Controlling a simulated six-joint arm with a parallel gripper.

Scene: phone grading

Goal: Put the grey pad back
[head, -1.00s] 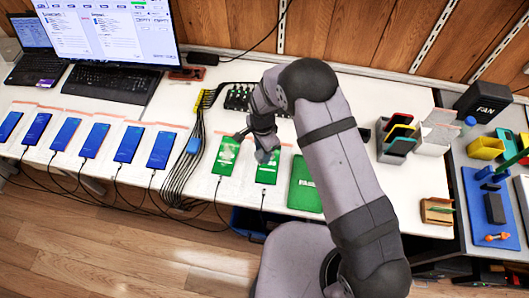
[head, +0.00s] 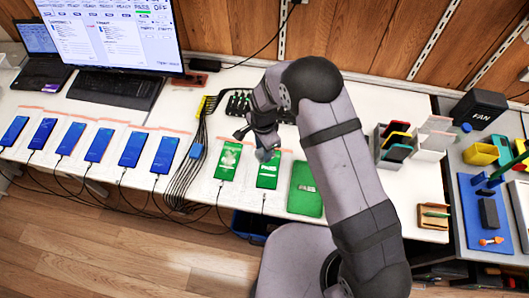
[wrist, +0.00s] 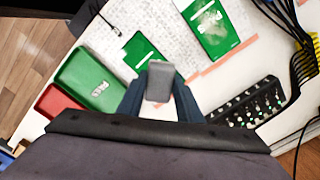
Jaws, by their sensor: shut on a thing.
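My gripper (head: 264,150) is shut on the grey pad, a small grey block. The wrist view shows the pad (wrist: 159,82) standing out between the two dark fingers (wrist: 159,98). In the wrist view the pad appears over the white table near one green-screen phone (wrist: 140,53), with the other (wrist: 208,28) farther off. I cannot tell the pad's exact height or whether it touches anything.
A green tray (head: 305,190) lies right of the phones; a red tray (wrist: 62,106) is beside it. Cables (head: 192,150) and a black multi-port hub (wrist: 247,102) are close. Several blue-screen phones line the left. Coloured bins (head: 394,142) and a small wooden holder (head: 433,216) stand right.

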